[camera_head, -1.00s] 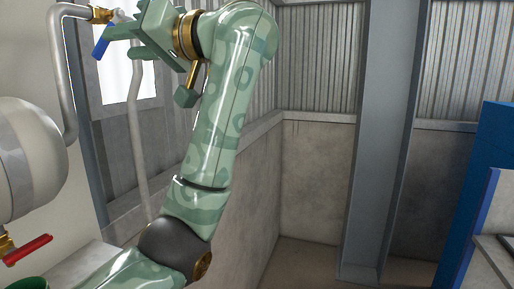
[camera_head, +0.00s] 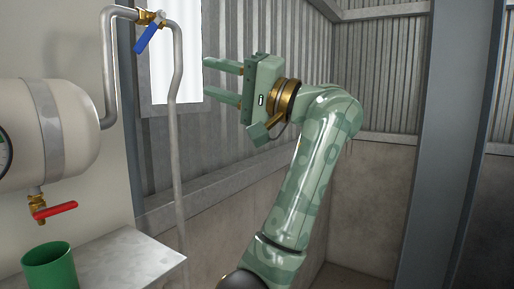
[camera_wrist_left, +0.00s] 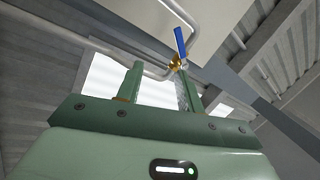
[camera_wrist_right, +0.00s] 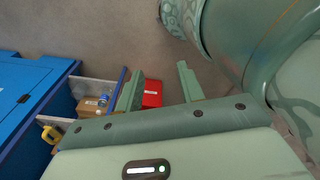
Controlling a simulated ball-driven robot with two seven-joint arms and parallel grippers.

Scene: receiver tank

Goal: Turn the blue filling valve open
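The blue filling valve handle (camera_head: 149,38) is on a brass valve (camera_head: 152,17) on the grey pipe, high at the left in the head view. The handle slants down to the left, off the pipe line. My left gripper (camera_head: 222,81) is open and empty, to the right of and below the valve, apart from it. In the left wrist view the blue handle (camera_wrist_left: 180,42) shows beyond the right finger of the gripper (camera_wrist_left: 160,85). My right gripper (camera_wrist_right: 160,88) is open and empty in the right wrist view, over the floor near a blue cabinet.
A white tank (camera_head: 75,130) hangs at the left, with a red-handled valve (camera_head: 55,211) above a green cup (camera_head: 50,268) on a ledge (camera_head: 130,262). The right wrist view shows a blue cabinet (camera_wrist_right: 30,85) and a red box (camera_wrist_right: 152,93).

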